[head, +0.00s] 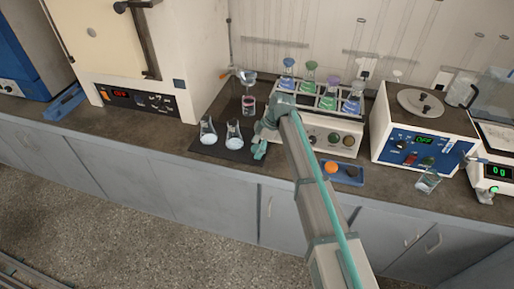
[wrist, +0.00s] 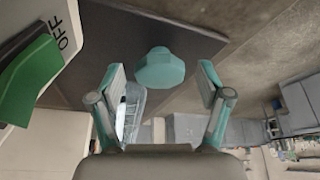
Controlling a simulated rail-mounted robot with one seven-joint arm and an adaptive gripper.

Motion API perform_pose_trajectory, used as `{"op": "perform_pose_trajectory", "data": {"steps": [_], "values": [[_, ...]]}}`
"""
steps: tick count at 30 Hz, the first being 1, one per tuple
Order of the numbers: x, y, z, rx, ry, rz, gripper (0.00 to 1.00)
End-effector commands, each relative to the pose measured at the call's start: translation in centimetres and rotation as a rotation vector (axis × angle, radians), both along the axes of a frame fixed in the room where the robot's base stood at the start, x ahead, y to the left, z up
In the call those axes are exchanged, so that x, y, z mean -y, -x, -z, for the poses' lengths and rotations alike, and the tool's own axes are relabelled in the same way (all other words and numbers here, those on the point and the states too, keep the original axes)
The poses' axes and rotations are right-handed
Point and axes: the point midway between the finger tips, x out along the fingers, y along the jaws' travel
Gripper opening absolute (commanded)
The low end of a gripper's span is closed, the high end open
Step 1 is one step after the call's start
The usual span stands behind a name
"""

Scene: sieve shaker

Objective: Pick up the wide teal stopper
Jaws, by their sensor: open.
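The wide teal stopper (wrist: 160,70) shows in the wrist view, a faceted teal piece with a narrower part toward the picture's top. It appears over the dark mat (wrist: 95,45), centred between the fingers of my gripper (wrist: 162,82). The fingers are open, with a gap on each side of the stopper and no visible contact. In the head view my gripper (head: 261,146) points down over the right part of the mat. I cannot tell the stopper from the teal fingers there.
Two flasks (head: 208,131) (head: 234,134) stand left of my gripper on the mat. A white device with several stoppered flasks (head: 320,138) is close on the right. A blue tray (head: 349,180) holds an orange piece (head: 331,168). The counter's front edge is near.

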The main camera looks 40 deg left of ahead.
Motion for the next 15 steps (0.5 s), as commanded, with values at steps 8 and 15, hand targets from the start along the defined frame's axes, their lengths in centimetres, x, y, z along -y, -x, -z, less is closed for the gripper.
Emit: {"op": "perform_pose_trajectory", "data": {"steps": [8, 15], "values": [[-0.12, 0.13, 0.52, 0.000, 0.000, 0.000, 0.77], [-0.12, 0.11, 0.50, 0.000, 0.000, 0.000, 0.37]]}}
